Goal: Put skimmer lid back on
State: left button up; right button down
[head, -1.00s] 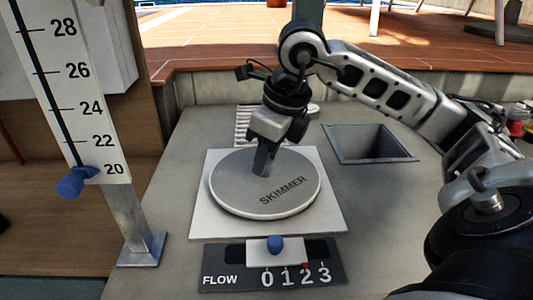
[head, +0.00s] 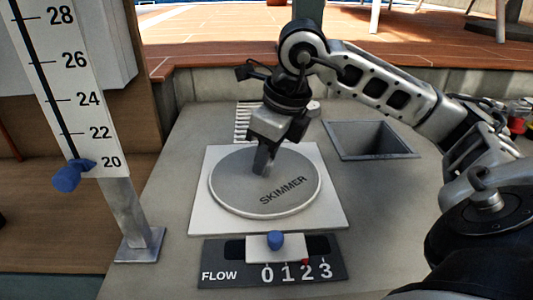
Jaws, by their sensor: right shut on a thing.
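The round grey skimmer lid (head: 240,190), printed "SKIMMER", lies flat over a square white plate (head: 205,220) on the grey deck. My right gripper (head: 264,168) points down onto the upper middle of the lid and is shut there; its fingers hide what they grip, probably a small handle. I cannot tell whether the lid is fully seated or slightly above the plate. My left gripper does not show.
A square open pit (head: 371,141) lies right of the plate. In front is a flow slider panel (head: 272,262) with a blue knob. A scale post (head: 90,100) with a blue pointer stands at left. A slotted grate (head: 244,125) lies behind the plate.

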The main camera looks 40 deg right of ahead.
jog(key=shift+f, duration=0.15)
jog(key=c, duration=0.9)
grip_release()
jog(key=shift+r+p, duration=2.1)
jog(key=shift+r, duration=0.4)
notch_tip(320, 180, up, 4)
jog(key=p, duration=0.3)
jog(key=shift+p, duration=0.3)
